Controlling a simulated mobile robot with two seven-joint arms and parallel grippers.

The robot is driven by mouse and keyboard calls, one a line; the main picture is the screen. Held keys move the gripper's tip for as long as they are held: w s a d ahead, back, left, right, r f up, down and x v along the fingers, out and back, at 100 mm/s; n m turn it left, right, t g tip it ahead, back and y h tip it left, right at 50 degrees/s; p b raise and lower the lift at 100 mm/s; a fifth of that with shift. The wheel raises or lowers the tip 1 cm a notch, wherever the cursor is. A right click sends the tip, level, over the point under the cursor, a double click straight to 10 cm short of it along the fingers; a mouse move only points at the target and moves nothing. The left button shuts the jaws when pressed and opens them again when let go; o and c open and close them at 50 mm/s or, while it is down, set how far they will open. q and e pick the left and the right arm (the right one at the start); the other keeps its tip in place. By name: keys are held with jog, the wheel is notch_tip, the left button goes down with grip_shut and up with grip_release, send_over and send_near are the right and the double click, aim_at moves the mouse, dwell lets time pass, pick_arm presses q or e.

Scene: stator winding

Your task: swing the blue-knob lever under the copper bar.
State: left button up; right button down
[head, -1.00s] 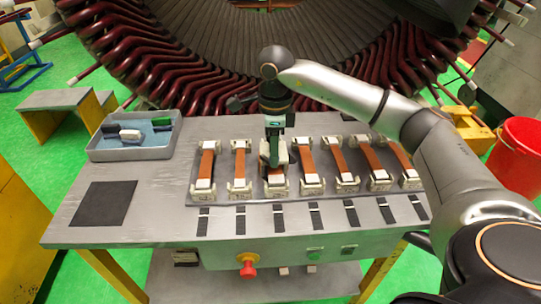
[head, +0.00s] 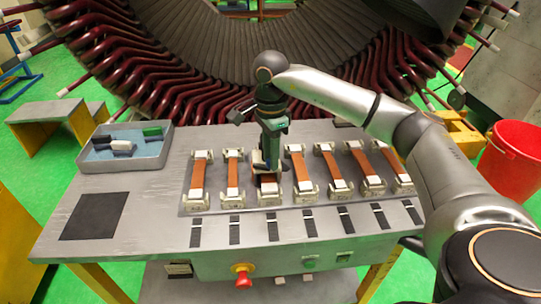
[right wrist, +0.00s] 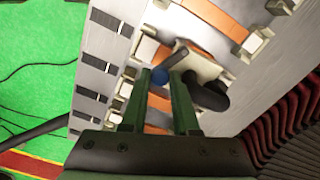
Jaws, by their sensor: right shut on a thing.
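The blue knob (right wrist: 161,78) shows between the fingers of my right gripper (right wrist: 162,84) in the right wrist view. A dark lever rod (right wrist: 174,58) slants up beside it. The gripper is shut on the blue-knob lever, at the third fixture from the left. In the head view my right gripper (head: 268,167) points down over this fixture and hides the lever. The fixture's copper bar (head: 267,179) shows partly beneath the gripper; part of it also shows behind the fingers in the right wrist view (right wrist: 158,103). My left gripper is not in view.
Several fixtures with copper bars stand in a row on the grey bench (head: 125,228). A tray (head: 125,163) with small parts sits at the back left. A red knob (head: 243,278) is on the bench front. The large stator (head: 130,65) rises behind.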

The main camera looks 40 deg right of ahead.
jog(key=c, duration=0.7)
grip_release()
jog(key=shift+o, duration=0.2)
